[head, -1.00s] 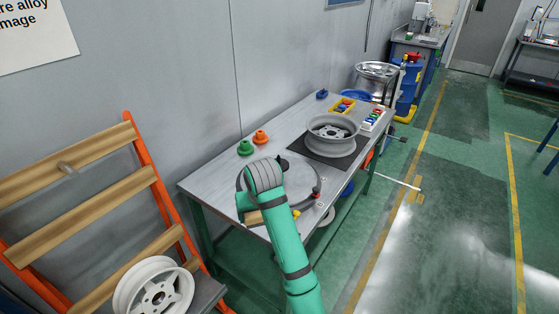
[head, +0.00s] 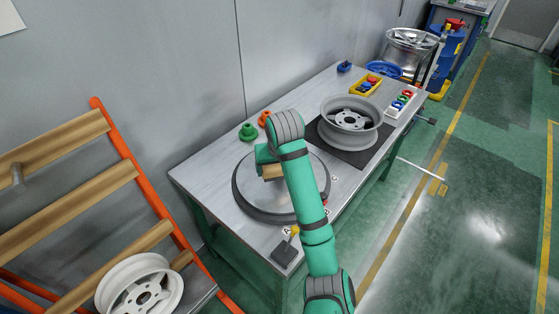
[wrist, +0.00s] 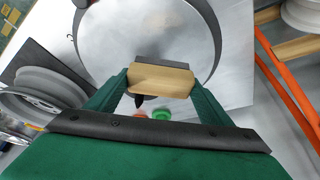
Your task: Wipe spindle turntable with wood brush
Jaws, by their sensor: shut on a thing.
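The round grey spindle turntable (head: 250,207) lies on the metal workbench, with a dark rim. It also shows large in the wrist view (wrist: 120,35). My gripper (head: 262,162) is over the turntable's upper part. In the wrist view my gripper (wrist: 160,82) is shut on the wood brush (wrist: 160,79), one finger on each side of its pale wooden block. The brush's dark grey strip (wrist: 165,60) faces the turntable. I cannot tell whether it touches the surface. In the head view the wood brush (head: 272,173) is partly hidden by my arm.
A grey wheel (head: 350,113) sits on a black mat at the bench's far end. Green (head: 248,132) and orange (head: 265,118) cones stand behind the turntable. A dark block with a yellow part (head: 285,252) lies at the front corner. A wooden-slatted rack (head: 70,200) stands left.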

